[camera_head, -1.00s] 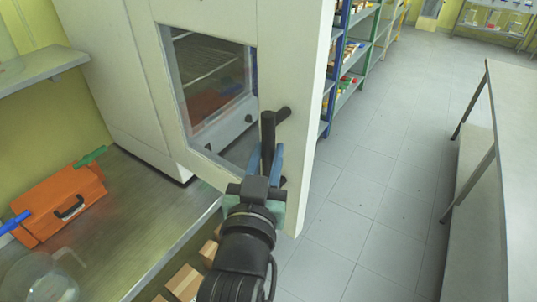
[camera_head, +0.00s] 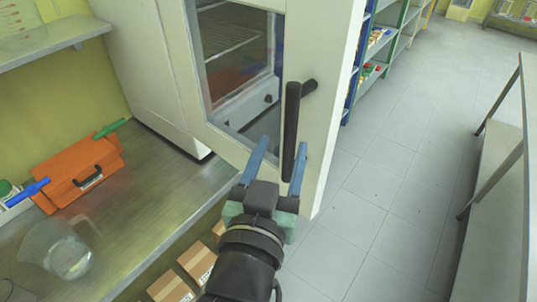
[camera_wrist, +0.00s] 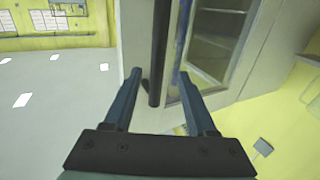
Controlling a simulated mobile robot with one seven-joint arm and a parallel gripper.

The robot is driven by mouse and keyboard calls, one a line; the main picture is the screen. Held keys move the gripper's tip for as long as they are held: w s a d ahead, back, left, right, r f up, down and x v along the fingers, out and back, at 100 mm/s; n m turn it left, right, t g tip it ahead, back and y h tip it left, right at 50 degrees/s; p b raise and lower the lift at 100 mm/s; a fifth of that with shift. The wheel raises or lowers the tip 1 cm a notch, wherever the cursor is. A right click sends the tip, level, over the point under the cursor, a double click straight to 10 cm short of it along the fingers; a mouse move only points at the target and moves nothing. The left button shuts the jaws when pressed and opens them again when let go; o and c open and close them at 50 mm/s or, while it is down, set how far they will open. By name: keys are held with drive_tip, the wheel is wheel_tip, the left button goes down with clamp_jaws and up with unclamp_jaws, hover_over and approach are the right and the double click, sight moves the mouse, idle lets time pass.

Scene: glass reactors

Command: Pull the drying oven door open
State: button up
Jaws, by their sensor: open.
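The drying oven door (camera_head: 333,75) is a white panel with a glass window, and it stands swung open away from the white oven body (camera_head: 150,75). Its black bar handle (camera_head: 291,125) is on the door's front near the free edge. My gripper (camera_head: 282,145) is open, with its blue fingers close to the lower part of the handle. In the wrist view the handle (camera_wrist: 158,50) lies between the directions of the two spread fingers (camera_wrist: 158,75). I cannot tell whether the fingers touch it. Wire racks show through the window.
An orange toolbox (camera_head: 80,172) and a glass jug (camera_head: 65,250) are on the metal bench (camera_head: 125,225). Cardboard boxes (camera_head: 185,280) lie below the bench. Shelving (camera_head: 385,40) stands behind the door. The floor (camera_head: 385,170) right of the door is clear up to a grey table (camera_head: 500,190).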

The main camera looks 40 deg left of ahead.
drive_tip(key=p+v, duration=0.6)
drive_tip(key=v, duration=0.1)
drive_tip(key=shift+s, duration=0.1)
idle(0.7)
drive_tip(key=w+d+r+m+t+h+b, duration=0.1)
drive_tip(key=w+d+r+t+b, duration=0.25)
drive_tip(key=w+r, duration=0.45)
drive_tip(key=d+r+m+t+h+b, duration=0.1)
drive_tip(key=d+r, duration=0.3)
drive_tip(key=r, duration=0.4)
drive_tip(key=s+d+r+m+t+h+b, duration=0.1)
drive_tip(key=d+r+t+h, duration=0.2)
drive_tip(key=r, duration=0.5)
drive_tip(key=s+d+r+m+t+h+b, duration=0.1)
drive_tip(key=d+r+t+h, duration=0.1)
drive_tip(key=d+r, duration=0.4)
wheel_tip(320, 180, up, 2)
drive_tip(key=shift+s+d+r+m+t+b, duration=0.15)
drive_tip(key=shift+d+m+t+b, duration=0.2)
drive_tip(key=shift+t, duration=0.4)
